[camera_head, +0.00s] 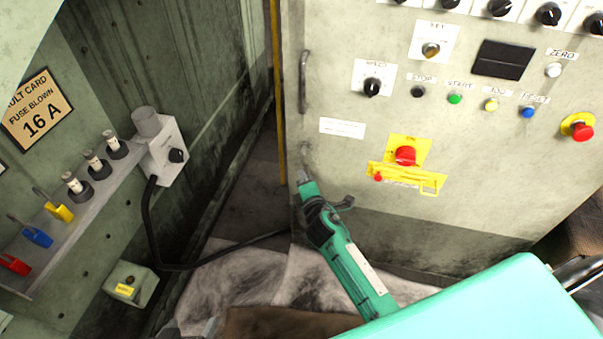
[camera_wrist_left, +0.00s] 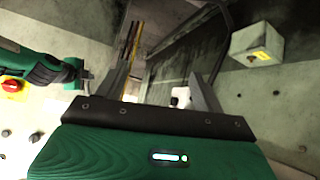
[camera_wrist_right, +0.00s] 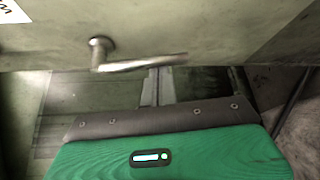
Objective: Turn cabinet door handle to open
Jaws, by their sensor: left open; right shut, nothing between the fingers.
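A metal lever handle (camera_wrist_right: 130,63) with a round base sticks out from a pale panel in the right wrist view. My right gripper (camera_wrist_right: 153,86) is shut and empty, just below the lever in that picture; I see no clear contact. In the head view the pale cabinet (camera_head: 345,225) has a vertical bar handle (camera_head: 303,82) near its left edge. I cannot tell whether these are the same handle. My left gripper (camera_wrist_left: 163,62) is open and empty in the left wrist view.
A red knob (camera_head: 405,156) and several buttons are on the cabinet face. A socket box (camera_head: 165,152) and a shelf (camera_head: 95,200) are at left.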

